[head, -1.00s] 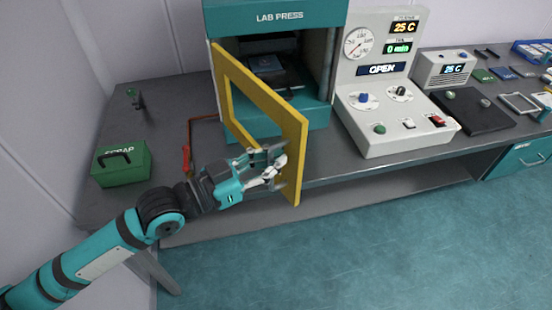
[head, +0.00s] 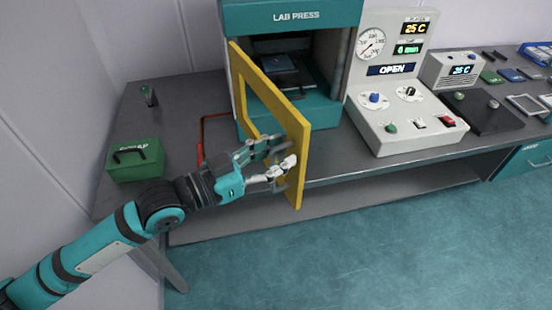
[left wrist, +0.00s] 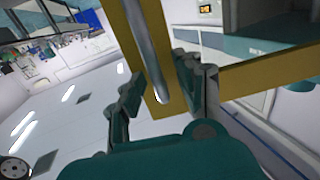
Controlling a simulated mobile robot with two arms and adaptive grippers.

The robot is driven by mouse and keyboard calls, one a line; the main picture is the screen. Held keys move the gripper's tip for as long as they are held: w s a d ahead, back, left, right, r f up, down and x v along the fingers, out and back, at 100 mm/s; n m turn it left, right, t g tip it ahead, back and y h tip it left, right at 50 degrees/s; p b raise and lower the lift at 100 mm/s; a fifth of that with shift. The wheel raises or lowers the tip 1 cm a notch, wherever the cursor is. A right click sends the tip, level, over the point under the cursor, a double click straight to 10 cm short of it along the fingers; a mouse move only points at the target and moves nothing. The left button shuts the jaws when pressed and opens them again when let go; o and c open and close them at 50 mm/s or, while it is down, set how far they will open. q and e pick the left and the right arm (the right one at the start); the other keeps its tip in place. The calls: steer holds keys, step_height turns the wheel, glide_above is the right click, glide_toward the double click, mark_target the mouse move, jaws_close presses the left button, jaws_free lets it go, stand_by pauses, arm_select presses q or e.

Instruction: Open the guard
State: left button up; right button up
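The yellow guard (head: 302,165) is a framed door with a window, hinged at the left of the lab press (head: 290,16). It stands swung outward, and the press opening shows behind it. My left gripper (head: 280,160) is at the guard's free edge, with its fingers spread apart. In the left wrist view the guard (left wrist: 240,78) crosses the top, and its grey bar handle (left wrist: 149,50) lies between the fingers (left wrist: 160,90). A gap shows around the handle, so the fingers do not look closed on it. My right gripper is not in view.
A green scrap box (head: 135,160) sits on the bench at left. A control console (head: 400,130) reading "OPEN" stands right of the press. The floor in front is clear.

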arm_select(q)
step_height(320, 180, up, 8)
steer(key=shift+w+d+r, duration=0.1)
steer(key=shift+d+r, duration=0.05)
steer(key=shift+r, duration=0.1)
steer(key=shift+f, duration=0.1)
stand_by(0.4)
